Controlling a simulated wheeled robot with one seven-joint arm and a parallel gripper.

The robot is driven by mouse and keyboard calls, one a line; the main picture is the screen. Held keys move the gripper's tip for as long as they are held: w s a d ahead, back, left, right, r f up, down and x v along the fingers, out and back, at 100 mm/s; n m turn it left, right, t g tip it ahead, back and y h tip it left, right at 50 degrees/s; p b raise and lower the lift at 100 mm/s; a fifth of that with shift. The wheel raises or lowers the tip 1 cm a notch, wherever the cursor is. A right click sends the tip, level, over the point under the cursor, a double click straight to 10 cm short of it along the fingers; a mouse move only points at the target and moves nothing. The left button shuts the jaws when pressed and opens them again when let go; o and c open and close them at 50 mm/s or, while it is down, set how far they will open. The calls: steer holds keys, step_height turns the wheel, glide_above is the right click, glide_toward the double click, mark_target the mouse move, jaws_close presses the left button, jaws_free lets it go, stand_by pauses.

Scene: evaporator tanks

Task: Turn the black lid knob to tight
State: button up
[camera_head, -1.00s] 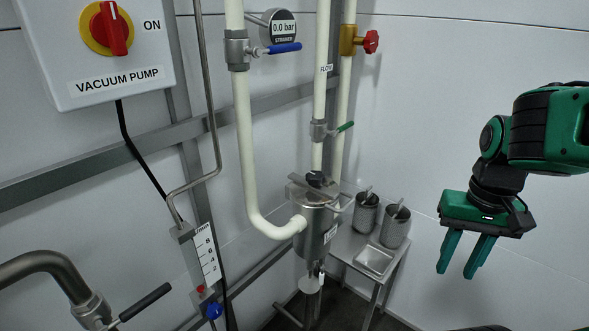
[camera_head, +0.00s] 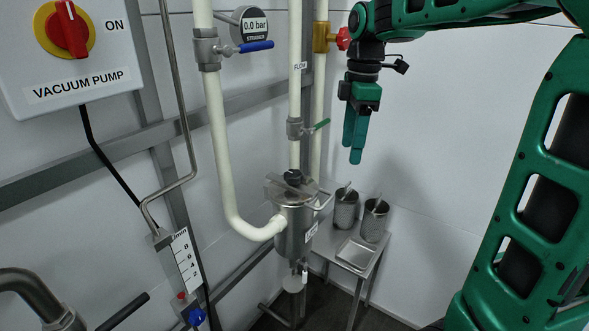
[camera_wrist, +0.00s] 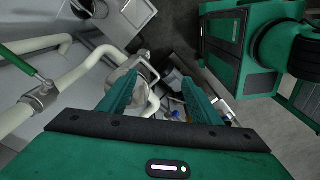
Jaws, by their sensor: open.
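My gripper (camera_head: 355,155) is open and empty, pointing down. In the head view it hangs above and to the right of the knob, clear of it. In the wrist view the fingers of my gripper (camera_wrist: 160,85) reach toward the strainer pot (camera_wrist: 124,78), which lies beyond the left finger. I cannot make out the knob in the wrist view, nor which way it is turned.
Cream pipes (camera_head: 295,85) run down beside the strainer, with a green-handled valve (camera_head: 320,124) and a blue-handled valve (camera_head: 255,46). A red-knobbed brass valve (camera_head: 342,38) is close to my arm. A small steel table (camera_head: 358,257) holds two perforated baskets. The right wall side is open.

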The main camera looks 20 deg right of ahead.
steer(key=w+a+r+n, duration=0.3)
steer(key=w+a+n, duration=0.7)
steer(key=w+n, duration=0.25)
glide_toward(294, 173)
steer(key=shift+n, duration=0.45)
steer(key=f, duration=0.8)
steer(key=shift+a+f, duration=0.2)
steer(key=shift+a, duration=0.05)
steer(key=c, duration=1)
